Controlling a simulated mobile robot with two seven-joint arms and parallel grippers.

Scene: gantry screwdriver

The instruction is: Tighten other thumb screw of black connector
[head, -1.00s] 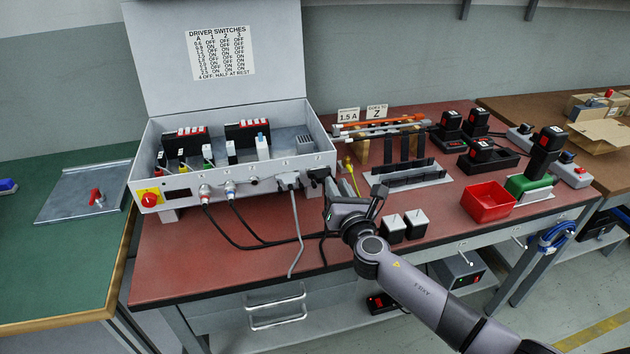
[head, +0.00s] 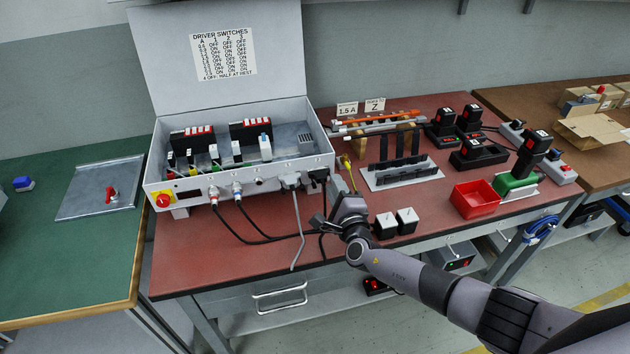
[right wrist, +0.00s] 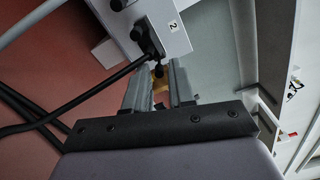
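The black connector (head: 319,175) is plugged into the lower right front of the grey control box (head: 330,161), beside a grey connector (head: 291,181). In the right wrist view the black connector (right wrist: 148,42) shows near the top centre, with its cable running left. A small dark knob, seemingly a thumb screw (right wrist: 158,71), shows just below it, near the finger tips. My right gripper (head: 334,207) is just in front of and below the connector. In the wrist view its two fingers (right wrist: 157,80) stand apart with nothing clearly between them. My left gripper is not in view.
Black cables (head: 255,238) hang over the red bench top (head: 200,262). A red bin (head: 476,198) stands farther right.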

